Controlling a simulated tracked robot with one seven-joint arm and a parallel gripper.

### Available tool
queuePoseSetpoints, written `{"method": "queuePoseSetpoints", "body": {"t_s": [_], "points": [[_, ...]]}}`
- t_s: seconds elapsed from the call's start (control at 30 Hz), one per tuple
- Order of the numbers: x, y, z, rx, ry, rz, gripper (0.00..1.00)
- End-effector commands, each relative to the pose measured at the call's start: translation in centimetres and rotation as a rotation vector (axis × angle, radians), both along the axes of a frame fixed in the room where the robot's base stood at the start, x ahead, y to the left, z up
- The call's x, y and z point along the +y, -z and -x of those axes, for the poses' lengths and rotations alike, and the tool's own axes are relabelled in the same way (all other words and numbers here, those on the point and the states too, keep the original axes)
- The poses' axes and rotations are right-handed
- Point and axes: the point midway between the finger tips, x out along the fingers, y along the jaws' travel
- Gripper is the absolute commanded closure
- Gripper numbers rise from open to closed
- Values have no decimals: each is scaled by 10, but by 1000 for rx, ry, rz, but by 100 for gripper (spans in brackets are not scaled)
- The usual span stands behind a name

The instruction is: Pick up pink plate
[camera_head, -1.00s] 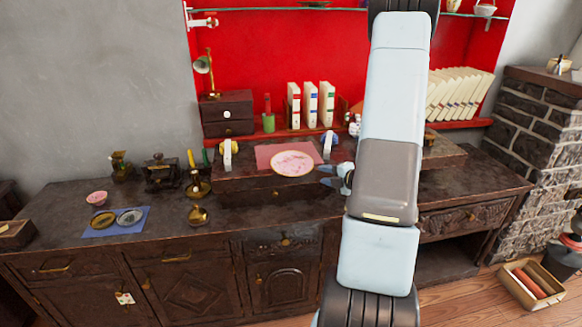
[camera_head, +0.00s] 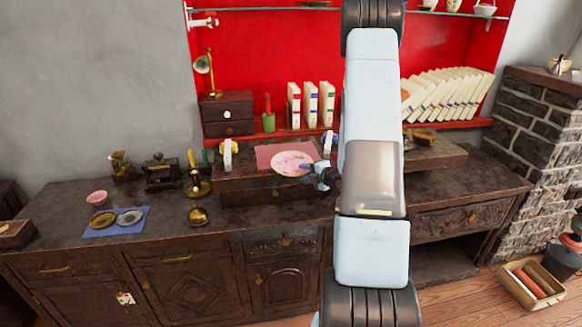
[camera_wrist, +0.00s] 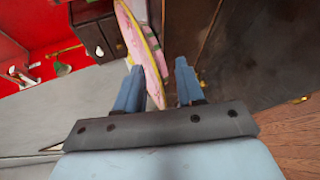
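The pink plate (camera_head: 291,163) has a pale yellow rim and pink pattern. It rests on a pink mat (camera_head: 268,151) on the raised middle part of the dark cabinet. My gripper (camera_head: 308,168) is at the plate's right edge. In the wrist view my gripper (camera_wrist: 160,84) is open, its two blue fingers apart. There the plate (camera_wrist: 143,50) is seen edge-on, and its near edge reaches between the fingers, nearer the left one. I cannot tell whether either finger touches it.
White-and-gold and white-and-blue objects stand at the mat's sides. A small dark drawer box (camera_head: 228,115) and upright books (camera_head: 310,105) stand behind. Brass candlesticks (camera_head: 197,185) and a blue cloth (camera_head: 130,229) with small dishes are to the left. My arm covers the area right of the plate.

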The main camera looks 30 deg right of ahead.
Motion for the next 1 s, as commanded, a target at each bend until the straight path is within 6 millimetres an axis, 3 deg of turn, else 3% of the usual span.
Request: {"method": "queuePoseSetpoints", "body": {"t_s": [0.17, 0.53, 1.0], "points": [[0, 0, 0, 0, 0, 0, 64], [0, 0, 0, 0, -1, 0, 99], [0, 0, 0, 1, -1, 0, 100]]}}
